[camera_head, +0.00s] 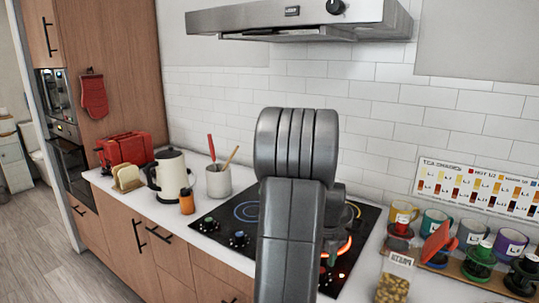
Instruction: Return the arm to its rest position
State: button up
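My grey arm rises through the middle of the head view, in front of the black hob (247,212). Its thick rounded joint stands highest, against the white tiled wall. Further grey parts of my arm show just right of and behind the near link, low over the right side of the hob. My gripper's fingers cannot be made out there, and the near link covers much of that area. Whether they hold anything does not show.
A burner (343,246) glows red at the hob's right. A kettle (171,175), utensil pot (219,181) and red toaster (124,149) stand left. Several mugs, including a yellow one (403,213), and a labelled jar (392,289) stand right. A range hood (300,18) hangs above.

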notch_tip(320, 180, up, 12)
notch_tip(320, 180, down, 14)
jog(key=shift+s+r, duration=0.1)
jog(key=shift+r, duration=0.1)
jog(key=shift+f, duration=0.25)
jog(key=n, duration=0.5)
jog(key=shift+a, duration=0.1)
jog(key=n+b, duration=0.1)
jog(key=n, duration=0.9)
jog(key=shift+s+a, duration=0.1)
jog(key=n, duration=0.5)
jog(key=shift+h, duration=0.3)
jog(key=shift+r, duration=0.15)
